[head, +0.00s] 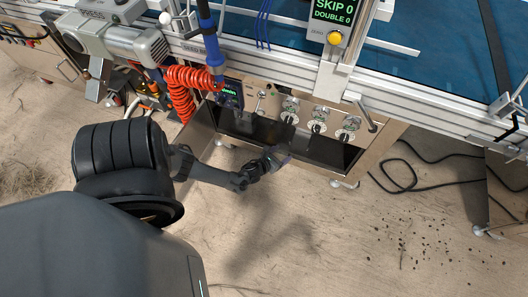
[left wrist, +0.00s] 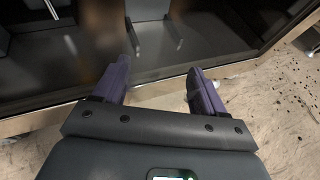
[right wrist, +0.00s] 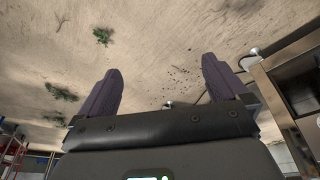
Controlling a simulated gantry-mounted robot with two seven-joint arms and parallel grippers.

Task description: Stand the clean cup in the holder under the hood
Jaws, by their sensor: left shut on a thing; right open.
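My left gripper (head: 280,156) is in front of the dark shelf under the bench. In the left wrist view its purple fingers (left wrist: 160,85) stand apart, with faint clear edges between them. I take this to be the see-through clean cup, held between the fingers, but its outline is hard to make out. My right gripper (right wrist: 157,90) is open and empty over sandy ground, and is out of the head view. I cannot pick out the hood or the holder for certain.
The glossy black shelf (head: 328,152) runs below a metal panel with several round dials (head: 317,127). A blue column (head: 213,52) and a coiled red hose (head: 180,95) hang at the left. A black cable (head: 405,175) lies on the ground at right. The sandy floor (head: 300,240) in front is open.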

